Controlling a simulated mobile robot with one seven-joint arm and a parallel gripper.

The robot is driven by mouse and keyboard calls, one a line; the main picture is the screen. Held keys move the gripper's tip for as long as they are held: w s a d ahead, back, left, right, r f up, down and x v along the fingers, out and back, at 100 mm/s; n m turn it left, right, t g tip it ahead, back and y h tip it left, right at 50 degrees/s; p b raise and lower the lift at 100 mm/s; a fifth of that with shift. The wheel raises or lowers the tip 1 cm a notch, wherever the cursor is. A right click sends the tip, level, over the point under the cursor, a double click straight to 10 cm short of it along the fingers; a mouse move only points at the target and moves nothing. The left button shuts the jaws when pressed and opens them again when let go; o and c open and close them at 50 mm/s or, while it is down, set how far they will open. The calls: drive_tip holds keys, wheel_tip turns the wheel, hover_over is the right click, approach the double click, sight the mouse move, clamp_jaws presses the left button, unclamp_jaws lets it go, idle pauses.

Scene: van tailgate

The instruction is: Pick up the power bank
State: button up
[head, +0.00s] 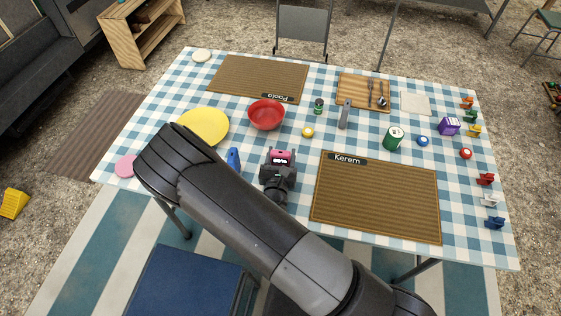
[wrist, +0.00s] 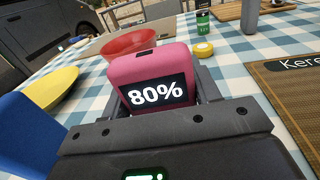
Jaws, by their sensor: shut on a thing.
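The power bank (head: 281,157) is a pink block with a dark screen. In the wrist view the power bank (wrist: 150,75) reads "80%" and stands upright between the fingers. My gripper (head: 279,163) is shut on it, with a finger at each side in the wrist view (wrist: 160,103). The power bank's lower part is hidden by my gripper, so I cannot tell whether it touches the table.
A red bowl (head: 266,114) stands just behind, and a yellow plate (head: 204,125) lies to the left. A blue object (head: 233,158) is close on the left. The "Kerem" mat (head: 375,200) lies bare at right. A small yellow item (head: 307,132) and a green can (head: 319,106) are behind right.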

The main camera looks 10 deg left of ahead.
drive_tip(key=c, duration=0.4)
drive_tip(key=shift+c, duration=0.3)
drive_tip(key=shift+r, duration=0.1)
